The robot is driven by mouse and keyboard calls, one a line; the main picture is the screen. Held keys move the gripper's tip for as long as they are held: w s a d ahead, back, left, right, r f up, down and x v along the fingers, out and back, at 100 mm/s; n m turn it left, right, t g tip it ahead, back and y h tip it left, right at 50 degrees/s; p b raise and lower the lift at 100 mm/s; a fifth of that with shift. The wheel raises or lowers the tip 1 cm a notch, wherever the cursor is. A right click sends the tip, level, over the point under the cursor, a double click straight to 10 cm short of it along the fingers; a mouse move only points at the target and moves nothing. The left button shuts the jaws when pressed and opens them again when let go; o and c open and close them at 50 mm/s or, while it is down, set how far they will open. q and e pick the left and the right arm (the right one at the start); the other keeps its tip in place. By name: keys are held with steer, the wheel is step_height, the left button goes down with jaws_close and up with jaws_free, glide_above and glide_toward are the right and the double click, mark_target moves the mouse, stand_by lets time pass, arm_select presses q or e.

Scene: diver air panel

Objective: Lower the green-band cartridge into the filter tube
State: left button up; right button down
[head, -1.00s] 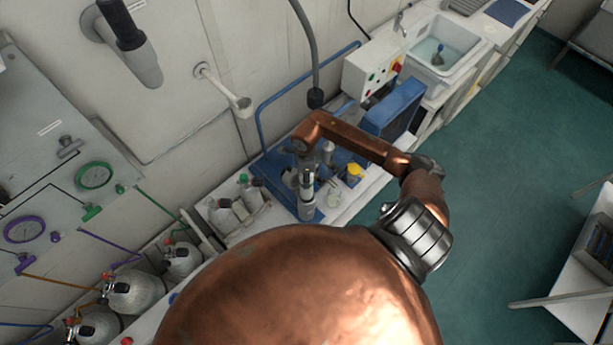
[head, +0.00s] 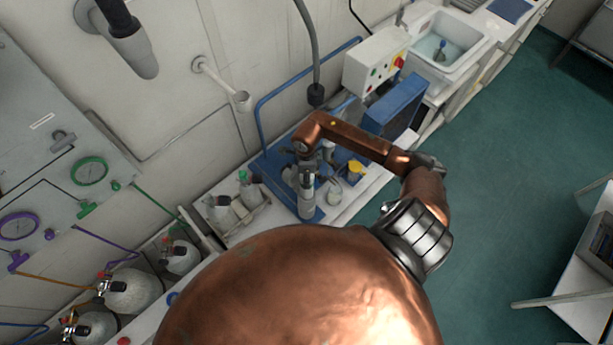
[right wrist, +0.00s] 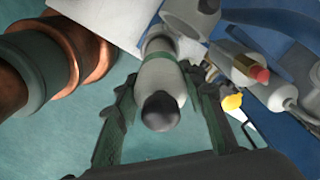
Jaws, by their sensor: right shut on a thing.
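My right gripper (right wrist: 160,80) is shut on the green-band cartridge (right wrist: 158,82), a pale cylinder with a green band and a dark rounded end facing the wrist camera. The fingers lie on both sides of it. In the head view the right gripper (head: 306,166) points down over the blue-based bench unit, with a pale grey cylinder (head: 307,204) below it. I cannot tell whether that cylinder is the cartridge or the filter tube. In the right wrist view a pale round part (right wrist: 192,14) sits beyond the cartridge; whether they touch is unclear. My left gripper is not in view.
A yellow-capped container (head: 355,170) and a clear jar (head: 333,193) stand just right of the gripper. A rack of green-topped bottles (head: 250,192) is to the left. A blue box (head: 394,105) and a control box (head: 374,62) stand behind.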

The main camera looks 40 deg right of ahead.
step_height(320, 180, down, 6)
steer(key=b, duration=0.4)
steer(key=shift+b, duration=0.4)
steer(key=shift+f, duration=0.1)
stand_by(0.5)
steer(key=shift+f+b, duration=1.45)
steer(key=shift+f, duration=0.2)
steer(key=shift+f+b, duration=1.25)
steer(key=shift+f, duration=0.35)
steer(key=c, duration=1.2)
jaws_free()
steer(key=shift+f, duration=0.15)
steer(key=shift+o, duration=0.2)
